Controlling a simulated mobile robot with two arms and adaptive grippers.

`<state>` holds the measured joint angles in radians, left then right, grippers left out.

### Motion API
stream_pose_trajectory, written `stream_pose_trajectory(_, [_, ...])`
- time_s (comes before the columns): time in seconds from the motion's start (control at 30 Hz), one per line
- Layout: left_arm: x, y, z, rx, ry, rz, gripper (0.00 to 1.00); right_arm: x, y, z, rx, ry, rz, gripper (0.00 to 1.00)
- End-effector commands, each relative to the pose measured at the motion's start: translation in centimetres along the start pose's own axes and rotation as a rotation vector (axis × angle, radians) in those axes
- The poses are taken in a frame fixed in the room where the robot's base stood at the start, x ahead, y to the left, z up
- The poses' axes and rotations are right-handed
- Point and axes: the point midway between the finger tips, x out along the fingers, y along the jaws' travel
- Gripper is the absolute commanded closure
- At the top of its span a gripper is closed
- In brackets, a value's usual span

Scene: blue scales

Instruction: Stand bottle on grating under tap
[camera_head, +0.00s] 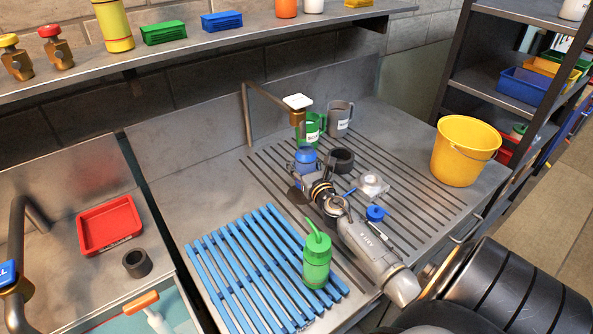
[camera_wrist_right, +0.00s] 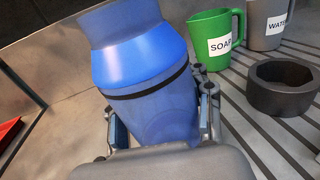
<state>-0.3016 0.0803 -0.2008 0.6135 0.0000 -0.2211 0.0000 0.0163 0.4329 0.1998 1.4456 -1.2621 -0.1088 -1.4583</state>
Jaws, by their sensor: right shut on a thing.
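A blue bottle (camera_head: 306,158) is in my right gripper (camera_head: 309,181) on the steel counter, close to the tap (camera_head: 298,112) with its white top and brass spout. In the right wrist view the blue bottle (camera_wrist_right: 150,80) has a dark band and sits between the two fingers (camera_wrist_right: 160,130), which are shut on it. Its base is hidden, so I cannot tell whether it touches the surface. A blue slatted grating (camera_head: 232,275) lies at the front left of the counter, with a green bottle (camera_head: 317,262) with a spout at its right edge. My left gripper is not in view.
A green SOAP mug (camera_wrist_right: 213,42), a grey WATER mug (camera_wrist_right: 268,22) and a dark ring (camera_wrist_right: 282,88) stand right of the bottle. A yellow bucket (camera_head: 464,152) is at the right. A red tray (camera_head: 109,226) lies at left. Grooved counter lies around my arm.

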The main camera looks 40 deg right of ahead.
Motion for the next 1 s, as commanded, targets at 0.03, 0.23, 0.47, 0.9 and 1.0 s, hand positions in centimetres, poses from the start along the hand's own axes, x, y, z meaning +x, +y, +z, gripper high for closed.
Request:
stream_pose_trajectory(0.03, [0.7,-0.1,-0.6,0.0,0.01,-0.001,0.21,0.3,0.1,-0.7,0.003,-0.002,-0.003,1.0])
stream_pose_trajectory(0.23, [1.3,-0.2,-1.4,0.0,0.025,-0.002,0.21,0.9,0.6,-1.6,0.002,-0.001,-0.002,1.0])
stream_pose_trajectory(0.47, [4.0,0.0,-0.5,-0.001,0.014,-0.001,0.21,1.2,0.9,-4.8,0.004,0.0,-0.003,1.0])
stream_pose_trajectory(0.9, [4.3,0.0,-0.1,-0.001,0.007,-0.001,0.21,1.2,0.8,-5.1,0.0,0.0,-0.002,0.62])
stream_pose_trajectory(1.0, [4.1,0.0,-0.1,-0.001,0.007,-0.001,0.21,1.2,0.8,-5.0,0.0,0.0,-0.002,0.41])
